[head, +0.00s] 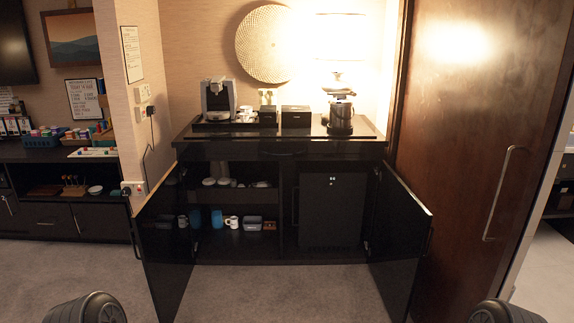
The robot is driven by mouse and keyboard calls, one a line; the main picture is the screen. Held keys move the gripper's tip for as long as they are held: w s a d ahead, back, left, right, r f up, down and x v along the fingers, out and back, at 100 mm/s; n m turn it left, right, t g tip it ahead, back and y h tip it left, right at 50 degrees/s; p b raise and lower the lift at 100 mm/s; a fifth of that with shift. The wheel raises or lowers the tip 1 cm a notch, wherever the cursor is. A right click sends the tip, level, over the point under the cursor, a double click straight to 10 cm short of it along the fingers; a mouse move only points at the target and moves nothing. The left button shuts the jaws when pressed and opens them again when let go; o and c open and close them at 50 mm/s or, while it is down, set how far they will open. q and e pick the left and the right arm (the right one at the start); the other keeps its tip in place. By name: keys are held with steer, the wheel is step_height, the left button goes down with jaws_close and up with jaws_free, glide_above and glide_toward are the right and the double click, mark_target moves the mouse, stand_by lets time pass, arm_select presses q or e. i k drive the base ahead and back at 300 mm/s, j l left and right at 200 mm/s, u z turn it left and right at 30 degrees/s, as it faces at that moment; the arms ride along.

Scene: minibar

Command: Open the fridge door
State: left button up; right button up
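The black fridge (333,212) sits in the right half of the low black cabinet. Its door looks shut, with its front flat and facing me. A thin dark upright handle (294,206) shows at the fridge's left edge. Neither of my grippers is in view. Only dark rounded parts of my own arms show at the bottom left and bottom right corners, well apart from the fridge.
The left cabinet door (163,253) and right cabinet door (401,243) stand open towards me. Mugs (232,222) and bowls fill the left shelves. A coffee machine (218,98) and kettle (340,117) stand on top. Carpet (275,290) in front is clear.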

mark_target(331, 203)
steer(key=i+z, duration=0.15)
steer(key=i, duration=0.4)
steer(key=i+j+z, duration=0.2)
steer(key=i, duration=0.3)
steer(key=i+j+z, duration=0.15)
steer(key=i, duration=0.4)
steer(key=i+j+z, duration=0.15)
steer(key=i+j, duration=0.2)
steer(key=i, duration=0.15)
steer(key=i+j+z, duration=0.5)
steer(key=i, duration=0.2)
